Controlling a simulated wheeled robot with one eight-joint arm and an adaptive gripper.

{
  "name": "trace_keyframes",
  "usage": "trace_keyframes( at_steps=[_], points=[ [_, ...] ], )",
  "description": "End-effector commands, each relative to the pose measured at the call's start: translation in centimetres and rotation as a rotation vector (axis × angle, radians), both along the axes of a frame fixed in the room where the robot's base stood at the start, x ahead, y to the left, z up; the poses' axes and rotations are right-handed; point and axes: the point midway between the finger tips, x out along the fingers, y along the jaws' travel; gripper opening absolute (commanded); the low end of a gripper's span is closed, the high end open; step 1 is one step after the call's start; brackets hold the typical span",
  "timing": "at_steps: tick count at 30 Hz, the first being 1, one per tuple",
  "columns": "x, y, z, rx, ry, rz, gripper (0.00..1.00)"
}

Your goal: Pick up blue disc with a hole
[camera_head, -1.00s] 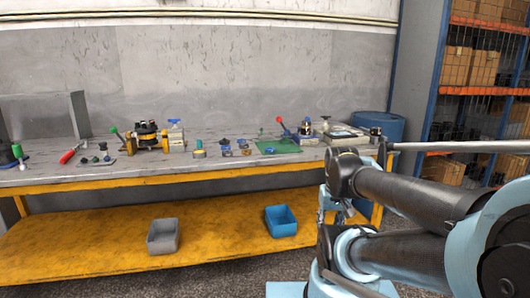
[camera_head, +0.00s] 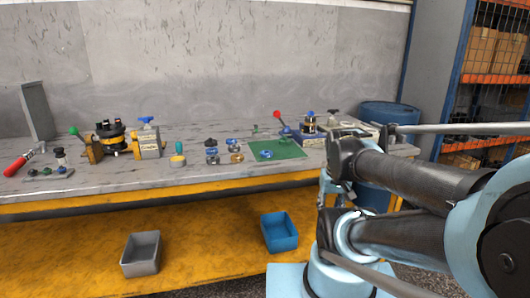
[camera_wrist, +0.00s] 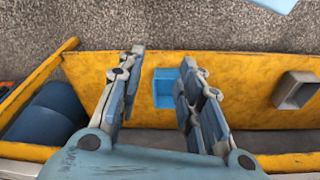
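Small blue disc-like parts are on the bench in the head view. One blue piece (camera_head: 265,154) lies on a green mat (camera_head: 287,148). Others are in two small stacks, a left stack (camera_head: 211,153) and a right stack (camera_head: 235,150). They are too small for me to tell which has a hole. My gripper (camera_wrist: 161,62) is open and empty in the wrist view, its fingers spread and pointing down over the lower shelf. No blue disc shows in the wrist view. In the head view my arm is at the right, apart from these parts.
The grey workbench (camera_head: 110,192) also holds a black-and-yellow assembly (camera_head: 112,137), a vise-like block (camera_head: 148,140) and a red-handled tool (camera_head: 18,164). A blue bin (camera_head: 279,232) and a grey bin (camera_head: 141,254) stand on the yellow lower shelf. A blue barrel (camera_head: 390,112) is at the right.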

Motion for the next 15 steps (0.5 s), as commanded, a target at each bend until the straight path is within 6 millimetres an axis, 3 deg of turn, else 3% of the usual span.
trace_keyframes(
  at_steps=[10, 11, 15],
  points=[
    [-0.02, 0.0, -0.02, 0.0, 0.0, 0.0, 0.33],
    [-0.02, 0.0, -0.02, 0.0, 0.0, 0.0, 0.36],
    [-0.59, 0.1, 0.94, 0.004, -0.009, -0.017, 0.67]
  ],
)
